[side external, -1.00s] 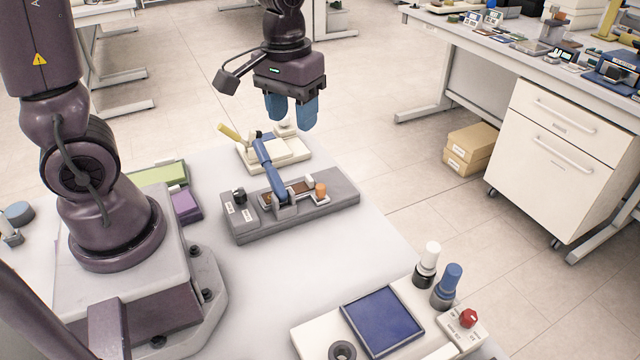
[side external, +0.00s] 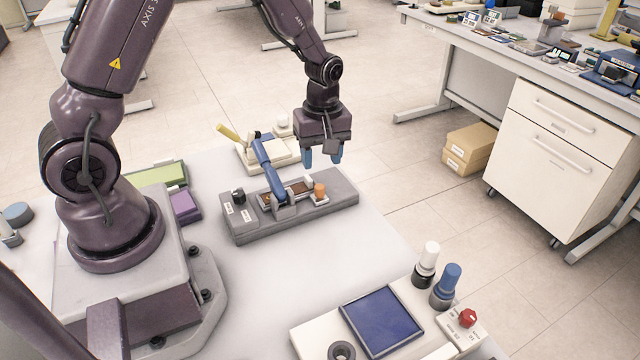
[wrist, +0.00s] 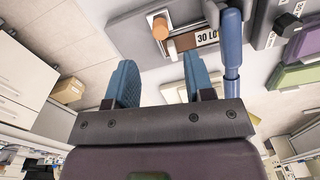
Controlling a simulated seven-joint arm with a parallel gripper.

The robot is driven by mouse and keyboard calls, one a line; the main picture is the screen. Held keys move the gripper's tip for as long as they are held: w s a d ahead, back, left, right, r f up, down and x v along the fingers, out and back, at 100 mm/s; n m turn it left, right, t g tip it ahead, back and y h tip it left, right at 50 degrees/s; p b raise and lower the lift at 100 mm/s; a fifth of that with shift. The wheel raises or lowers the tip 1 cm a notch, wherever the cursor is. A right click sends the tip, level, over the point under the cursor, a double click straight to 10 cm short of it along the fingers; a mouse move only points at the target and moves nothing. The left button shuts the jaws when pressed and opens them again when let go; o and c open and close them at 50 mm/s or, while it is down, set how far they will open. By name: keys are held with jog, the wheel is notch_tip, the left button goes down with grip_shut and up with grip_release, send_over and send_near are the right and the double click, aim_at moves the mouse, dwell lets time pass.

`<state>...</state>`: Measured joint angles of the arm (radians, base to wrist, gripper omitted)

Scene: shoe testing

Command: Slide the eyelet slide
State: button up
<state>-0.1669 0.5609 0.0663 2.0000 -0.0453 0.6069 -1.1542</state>
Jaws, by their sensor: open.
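The grey test fixture (side external: 245,238) lies on the white table, with a slotted track, a blue lever (side external: 264,165) and an orange knob (side external: 320,190) at the track's right end. The knob appears to be the handle of the eyelet slide, though I cannot be sure. A small white block (side external: 309,181) sits beside it. My gripper (side external: 321,157) is open and empty, with its blue fingers above and behind the fixture's right end, apart from the knob. In the wrist view, the orange knob (wrist: 160,28) shows ahead of the gap between my fingers (wrist: 158,60), and the blue lever (wrist: 232,45) is to the right.
Behind the fixture stands a cream device (side external: 290,152) with a yellow handle (side external: 229,133). Purple (side external: 185,206) and green (side external: 158,175) blocks lie left. A blue pad (side external: 382,320) and capped bottles (side external: 446,283) are at the front right. Table between is clear.

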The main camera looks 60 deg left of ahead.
aim_at(321, 186)
notch_tip(321, 186, down, 7)
jog(key=shift+s+f, duration=0.1)
jog(key=shift+f, duration=0.1)
grip_shut()
